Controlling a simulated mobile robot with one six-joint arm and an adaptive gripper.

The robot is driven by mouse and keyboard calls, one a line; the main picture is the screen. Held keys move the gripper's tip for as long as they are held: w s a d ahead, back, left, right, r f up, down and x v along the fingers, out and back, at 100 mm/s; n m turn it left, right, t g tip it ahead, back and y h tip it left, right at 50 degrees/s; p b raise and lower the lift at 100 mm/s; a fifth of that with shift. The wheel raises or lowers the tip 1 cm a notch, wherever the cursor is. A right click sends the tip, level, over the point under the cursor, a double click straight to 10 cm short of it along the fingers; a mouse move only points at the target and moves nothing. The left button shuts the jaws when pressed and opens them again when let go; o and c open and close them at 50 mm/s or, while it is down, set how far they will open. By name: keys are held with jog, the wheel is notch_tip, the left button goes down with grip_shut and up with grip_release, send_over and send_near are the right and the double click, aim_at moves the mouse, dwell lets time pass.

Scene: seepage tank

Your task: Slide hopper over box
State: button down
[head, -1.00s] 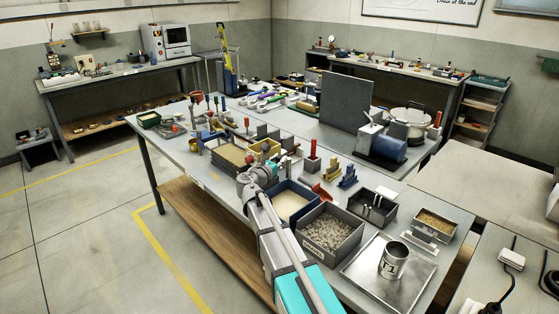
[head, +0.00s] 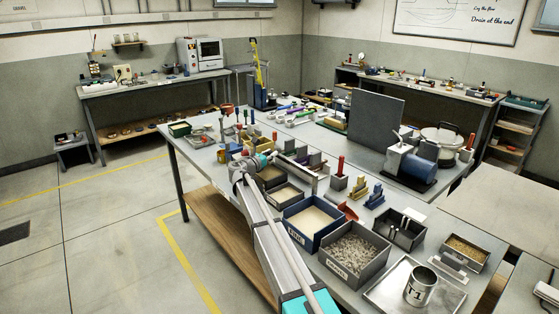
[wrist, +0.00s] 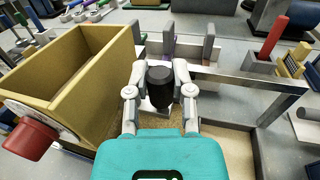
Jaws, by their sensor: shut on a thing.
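The yellow hopper (wrist: 75,75), an open-topped box with sloping walls, stands left of my gripper in the wrist view. A red knob (wrist: 32,138) sticks out at its near left. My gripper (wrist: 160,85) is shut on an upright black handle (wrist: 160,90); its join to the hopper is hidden. A box with tan fill (wrist: 240,150) lies low to the right, partly covered by my gripper.
A metal rail (wrist: 250,80) runs to the right of my gripper, with upright grey plates (wrist: 208,42) behind. A blue box (head: 314,218) of sand and a gravel box (head: 353,254) stand nearer. A red-handled tool (head: 340,168) and yellow block (head: 359,187) stand right.

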jog(key=shift+w+a, duration=0.2)
jog(key=shift+w, duration=0.2)
jog(key=shift+c, duration=2.4)
grip_release()
jog(key=shift+s, duration=0.15)
jog(key=v, duration=1.1)
jog(key=shift+s+a, duration=0.25)
jog(key=shift+a, duration=0.1)
